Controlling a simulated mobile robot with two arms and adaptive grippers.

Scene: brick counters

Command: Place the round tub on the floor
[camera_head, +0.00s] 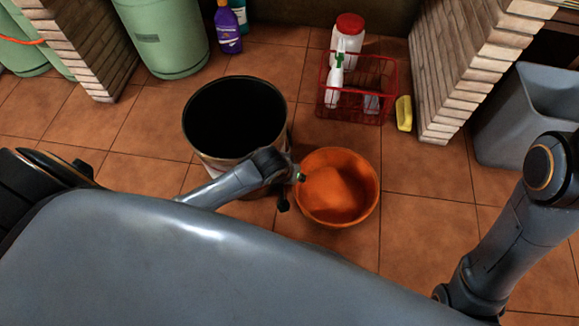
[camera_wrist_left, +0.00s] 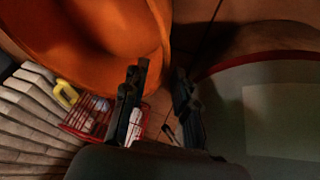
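The round orange tub (camera_head: 338,187) is in the middle of the head view, hollow side toward the camera. I cannot tell if it touches the floor. My left gripper (camera_head: 298,175) is at its left rim, small and partly hidden by its own wrist. In the left wrist view the tub (camera_wrist_left: 85,30) fills the upper left, and the two fingers of the left gripper (camera_wrist_left: 160,98) stand apart with floor showing between them. The tub's edge lies near the fingertips; firm contact is not clear. My right arm shows at the right, its gripper out of frame.
A large dark bucket (camera_head: 205,157) stands just left of the tub. A red wire basket (camera_head: 356,112) with bottles and a yellow item (camera_head: 404,113) are behind it. Brick pillars stand left and right, with a grey bin (camera_head: 510,125) at right. Tiled floor (camera_head: 420,180) right of the tub is clear.

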